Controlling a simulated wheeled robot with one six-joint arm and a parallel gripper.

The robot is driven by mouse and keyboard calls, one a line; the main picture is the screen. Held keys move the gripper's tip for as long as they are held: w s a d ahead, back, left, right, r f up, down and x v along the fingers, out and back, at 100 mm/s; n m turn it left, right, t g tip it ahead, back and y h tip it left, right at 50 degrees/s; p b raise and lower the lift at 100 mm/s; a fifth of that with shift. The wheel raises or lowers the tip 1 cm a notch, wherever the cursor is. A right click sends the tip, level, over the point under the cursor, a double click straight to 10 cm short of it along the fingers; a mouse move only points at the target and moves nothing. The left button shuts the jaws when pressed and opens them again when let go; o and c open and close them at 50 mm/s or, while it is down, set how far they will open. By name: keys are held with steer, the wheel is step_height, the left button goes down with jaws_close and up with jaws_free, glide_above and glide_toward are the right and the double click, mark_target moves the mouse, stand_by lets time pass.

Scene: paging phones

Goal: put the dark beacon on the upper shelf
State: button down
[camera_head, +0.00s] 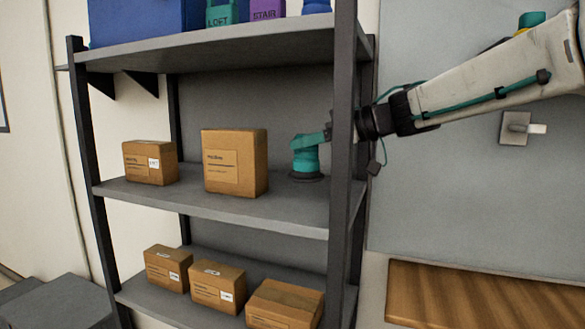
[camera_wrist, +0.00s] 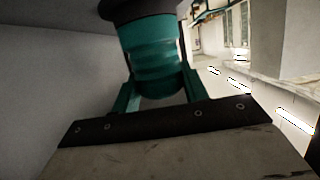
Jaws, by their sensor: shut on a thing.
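The beacon (camera_head: 306,159) is a teal cylinder with a wide dark base. My gripper (camera_head: 308,140) is shut on it, reaching in from the right past the rack's front right post. The beacon is upright at the right end of the middle shelf board (camera_head: 225,202), its base at or just above the surface; I cannot tell if it touches. In the wrist view the beacon (camera_wrist: 152,58) sits between the two teal fingers of my gripper (camera_wrist: 160,88), its dark base at the top edge. The top shelf board (camera_head: 200,49) is above it.
Two cardboard boxes (camera_head: 235,162) stand left of the beacon on the middle board. Several boxes (camera_head: 218,287) fill the lowest board. A blue bin (camera_head: 140,20), a LOFT item (camera_head: 221,17) and a STAIR item (camera_head: 267,12) are on top. The dark post (camera_head: 343,120) is close to my arm.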

mark_target(319, 162)
steer(key=shift+a+f, duration=0.15)
steer(key=shift+f, duration=2.35)
steer(key=shift+f, duration=0.15)
steer(key=c, duration=0.7)
jaws_free()
steer(key=shift+c, duration=0.2)
steer(key=shift+s+d+r, duration=0.1)
steer(key=shift+d+r, duration=0.15)
steer(key=shift+d, duration=0.15)
steer(key=v, duration=1.1)
steer(key=shift+d+r, duration=0.15)
